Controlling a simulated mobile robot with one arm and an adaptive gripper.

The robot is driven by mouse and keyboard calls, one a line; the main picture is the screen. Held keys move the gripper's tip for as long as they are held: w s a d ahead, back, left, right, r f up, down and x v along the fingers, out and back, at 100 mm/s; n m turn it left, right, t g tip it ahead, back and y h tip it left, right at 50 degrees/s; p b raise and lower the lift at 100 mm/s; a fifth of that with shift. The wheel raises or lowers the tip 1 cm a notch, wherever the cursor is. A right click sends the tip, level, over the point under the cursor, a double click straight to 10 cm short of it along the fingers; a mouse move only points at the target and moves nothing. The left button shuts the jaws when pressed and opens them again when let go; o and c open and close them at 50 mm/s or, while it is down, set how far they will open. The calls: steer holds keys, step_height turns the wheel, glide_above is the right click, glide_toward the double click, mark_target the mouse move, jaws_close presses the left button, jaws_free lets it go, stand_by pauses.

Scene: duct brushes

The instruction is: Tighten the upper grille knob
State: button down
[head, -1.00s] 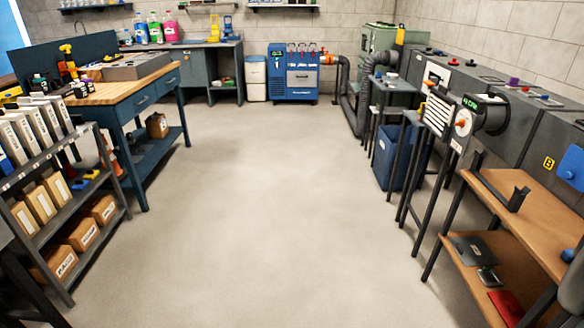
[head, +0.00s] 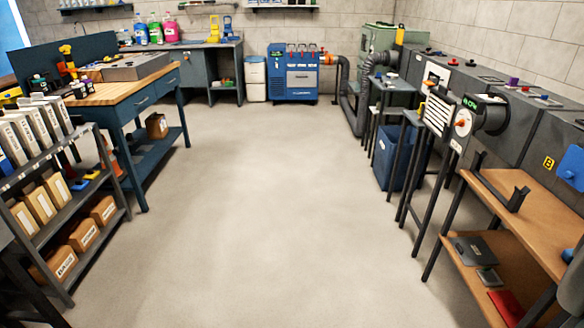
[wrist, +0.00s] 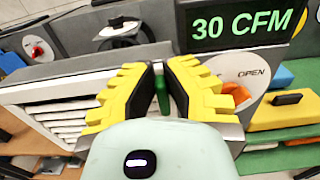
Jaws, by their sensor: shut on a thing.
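In the wrist view my gripper (wrist: 162,82) has yellow stepped fingers with dark pads, shut on a small dark green knob (wrist: 162,94). The knob is at the right side of the grille (wrist: 55,110), which has white slats in a grey frame. The fingers hide most of the knob and part of the frame, so I cannot tell how far it is screwed in. In the head view the grille (head: 437,111) stands at the right in front of the duct. My gripper is not distinguishable there.
A display (wrist: 245,25) reading "30 CFM" is close above my fingers. An orange damper handle (wrist: 233,93) on a plate marked "OPEN" is just right of them. In the head view a wooden bench (head: 530,210) stands front right; the middle floor is clear.

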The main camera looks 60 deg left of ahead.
steer(key=shift+a+m, duration=0.1)
steer(key=shift+m, duration=0.3)
steer(key=m, duration=0.2)
steer(key=m+b, duration=0.1)
steer(key=shift+s+d+f, duration=0.2)
steer(key=shift+d, duration=0.05)
steer(key=shift+w+f+m+b, duration=0.1)
steer(key=shift+f+m+b, duration=0.55)
steer(key=shift+m+b, duration=3.95)
steer(key=shift+f+m+b, duration=0.7)
steer(key=shift+m+b, duration=2.55)
steer(key=shift+m, duration=2.55)
steer(key=shift+w+f+m+b, duration=0.1)
steer(key=shift+f+m+b, duration=0.55)
steer(key=shift+m+b, duration=3.95)
steer(key=shift+a+m+p, duration=0.1)
steer(key=shift+m+p, duration=0.45)
steer(key=shift+m, duration=0.25)
